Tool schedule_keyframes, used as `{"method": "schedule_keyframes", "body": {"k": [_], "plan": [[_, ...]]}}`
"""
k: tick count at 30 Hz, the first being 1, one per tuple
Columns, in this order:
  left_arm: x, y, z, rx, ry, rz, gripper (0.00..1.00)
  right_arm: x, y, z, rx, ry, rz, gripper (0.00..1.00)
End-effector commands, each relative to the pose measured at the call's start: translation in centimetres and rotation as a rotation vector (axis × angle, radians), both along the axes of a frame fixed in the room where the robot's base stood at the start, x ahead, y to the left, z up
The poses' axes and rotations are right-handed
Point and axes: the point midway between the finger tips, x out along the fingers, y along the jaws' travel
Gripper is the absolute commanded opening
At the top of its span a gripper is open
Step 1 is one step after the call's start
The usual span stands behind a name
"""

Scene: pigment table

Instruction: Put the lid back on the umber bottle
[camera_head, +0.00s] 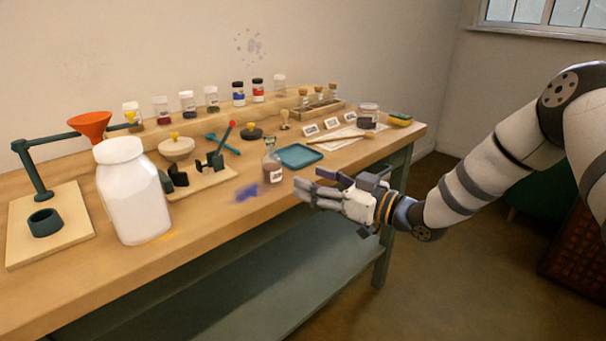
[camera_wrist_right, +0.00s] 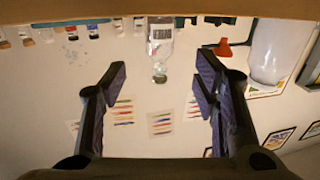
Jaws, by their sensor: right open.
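A small clear glass bottle with brown contents (camera_head: 272,168) stands upright near the front edge of the table; I take it to be the umber bottle. Its narrow neck shows no clear lid. My right gripper (camera_head: 318,183) is open and empty, just right of the bottle and apart from it, by the table's front edge. In the right wrist view the picture is upside down, and a clear labelled bottle (camera_wrist_right: 160,50) shows beyond and between the open fingers (camera_wrist_right: 160,82). I cannot pick out a lid for certain. My left gripper is not in view.
A large white jar (camera_head: 132,195) stands front left, by a stand with an orange funnel (camera_head: 90,124). A blue tray (camera_head: 299,155) lies just behind the bottle. A green press (camera_head: 207,176) sits left of it. Small jars line the back shelf. A blue smear (camera_head: 246,192) marks the table.

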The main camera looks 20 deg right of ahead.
Motion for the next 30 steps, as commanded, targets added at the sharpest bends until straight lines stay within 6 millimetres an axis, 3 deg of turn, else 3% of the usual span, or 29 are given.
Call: {"method": "schedule_keyframes", "body": {"k": [17, 20, 23, 26, 30], "plan": [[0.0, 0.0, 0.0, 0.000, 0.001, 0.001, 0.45, -0.3, 0.2, -0.8, 0.001, 0.022, -0.002, 0.55], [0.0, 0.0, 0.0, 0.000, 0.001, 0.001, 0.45, -1.4, 1.4, -4.3, 0.010, 0.130, -0.018, 0.55], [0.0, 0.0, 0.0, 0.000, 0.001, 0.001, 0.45, -4.2, 3.3, -10.7, 0.013, 0.332, -0.054, 0.55], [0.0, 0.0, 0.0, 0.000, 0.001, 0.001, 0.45, -8.7, 4.8, -17.2, 0.000, 0.555, -0.099, 0.55], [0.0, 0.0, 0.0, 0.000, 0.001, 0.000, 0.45, -17.0, 6.1, -24.7, -0.050, 0.861, -0.163, 0.55]]}}
